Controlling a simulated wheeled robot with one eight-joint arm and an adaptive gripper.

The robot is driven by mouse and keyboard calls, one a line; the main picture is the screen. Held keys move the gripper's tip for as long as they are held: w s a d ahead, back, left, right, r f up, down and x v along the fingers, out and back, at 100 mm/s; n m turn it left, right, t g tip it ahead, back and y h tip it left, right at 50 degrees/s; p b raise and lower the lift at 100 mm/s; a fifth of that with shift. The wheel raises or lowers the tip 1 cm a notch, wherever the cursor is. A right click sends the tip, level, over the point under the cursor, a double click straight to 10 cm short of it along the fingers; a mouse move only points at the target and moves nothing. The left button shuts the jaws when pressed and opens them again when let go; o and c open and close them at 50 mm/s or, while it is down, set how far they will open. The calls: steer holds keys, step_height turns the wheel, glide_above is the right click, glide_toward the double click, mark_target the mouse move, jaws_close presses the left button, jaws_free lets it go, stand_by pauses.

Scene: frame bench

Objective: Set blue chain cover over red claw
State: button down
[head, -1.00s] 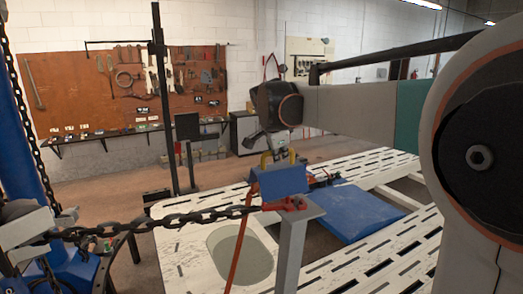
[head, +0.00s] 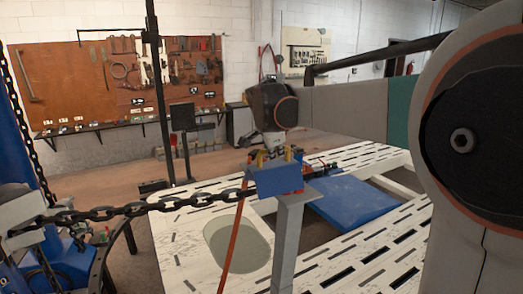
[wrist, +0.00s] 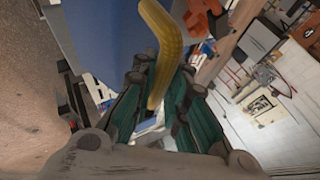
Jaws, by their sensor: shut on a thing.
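The blue chain cover (head: 276,180) has a yellow handle on top. My gripper (head: 271,154) is shut on that handle from above. In the wrist view, the curved yellow handle (wrist: 162,45) runs between the fingers, with a blue face of the cover (wrist: 100,38) beside it. The cover sits at the top of a grey post (head: 289,240), where the red claw is almost wholly hidden. Only a little red shows by the cover's lower edge. I cannot tell whether the cover rests on the claw.
A dark chain (head: 140,207) runs from the left to the cover. An orange strap (head: 232,245) hangs below. The white slotted frame bench (head: 185,235) has an oval opening, and a blue pad (head: 355,200) lies behind the post.

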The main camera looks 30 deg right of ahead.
steer(key=c, duration=1.5)
jaws_free()
steer(key=v, duration=1.2)
steer(key=shift+s+a, duration=0.1)
steer(key=s+a+f+n+y+b, duration=0.1)
steer(key=s+a+f+n+b, duration=0.4)
steer(key=f, duration=1.2)
steer(key=s+a+f+n+y+b, duration=0.2)
steer(key=s+f+n+b, duration=0.6)
steer(key=f, duration=1)
steer(key=s+a+f+n+t+y+b, duration=0.1)
steer(key=s+a+f+n+b, duration=0.5)
steer(key=s+f+b, duration=0.5)
steer(key=shift+s+a+f+n+y+b, duration=0.15)
steer(key=shift+a+f+b, duration=0.15)
steer(key=shift+f+b, duration=0.75)
steer(key=shift+s+a+f+n+y+b, duration=0.1)
steer(key=shift+a+f+b, duration=0.15)
steer(key=shift+f+b, duration=0.8)
steer(key=shift+s+a+f+n+y+b, duration=0.25)
steer(key=shift+f+b, duration=0.4)
steer(key=shift+f, duration=0.7)
